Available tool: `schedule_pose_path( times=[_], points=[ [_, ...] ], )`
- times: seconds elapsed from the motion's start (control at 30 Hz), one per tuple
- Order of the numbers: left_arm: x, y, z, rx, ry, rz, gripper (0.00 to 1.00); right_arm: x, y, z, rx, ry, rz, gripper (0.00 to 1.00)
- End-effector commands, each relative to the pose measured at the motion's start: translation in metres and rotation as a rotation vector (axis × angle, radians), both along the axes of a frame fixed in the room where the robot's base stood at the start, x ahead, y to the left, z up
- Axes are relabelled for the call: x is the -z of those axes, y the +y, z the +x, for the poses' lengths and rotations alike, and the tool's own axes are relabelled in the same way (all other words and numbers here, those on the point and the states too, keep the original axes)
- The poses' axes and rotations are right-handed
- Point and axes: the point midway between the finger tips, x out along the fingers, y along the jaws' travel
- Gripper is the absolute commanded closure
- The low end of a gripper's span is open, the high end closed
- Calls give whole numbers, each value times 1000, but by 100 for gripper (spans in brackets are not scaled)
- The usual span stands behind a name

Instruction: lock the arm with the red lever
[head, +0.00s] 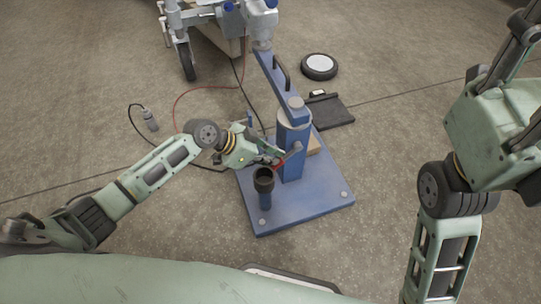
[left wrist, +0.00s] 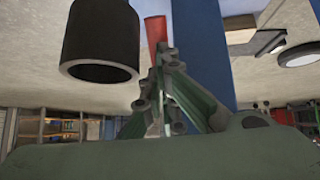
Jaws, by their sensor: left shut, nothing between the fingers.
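A blue column (head: 291,150) stands on a blue base plate (head: 310,208), with a blue arm (head: 274,78) running from its top toward the back. The red lever (head: 280,163) sits low on the column's left side, partly hidden by my left gripper (head: 281,156). In the left wrist view the red lever (left wrist: 156,32) rises just beyond the fingertips of my left gripper (left wrist: 162,100). That gripper is shut and empty, close to the lever; I cannot tell whether they touch. My right arm shows at the right, but its gripper is out of view.
A dark cup on a short blue post (head: 264,181) stands left of the column; the dark cup also shows near the fingers in the left wrist view (left wrist: 100,45). A wheel (head: 319,66) and a black mat (head: 331,111) lie behind. Cables cross the floor at left.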

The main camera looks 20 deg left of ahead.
Motion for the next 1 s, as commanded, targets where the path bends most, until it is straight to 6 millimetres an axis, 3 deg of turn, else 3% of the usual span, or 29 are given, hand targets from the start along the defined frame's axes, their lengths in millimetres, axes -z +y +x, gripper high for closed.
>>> schedule_pose_path(
  times=[0.17, 0.57, 1.0],
  points=[
    [10, -2, 2, -2, -14, -19, 100, -2, 0, -2, 1, -14, -1, 60],
    [6, -2, 2, 0, -15, -17, 100, -2, 0, -3, 0, -13, -1, 60],
    [-68, -2, 3, -1, -17, -16, 100, -2, 0, -3, 0, -13, -1, 60]
  ],
)
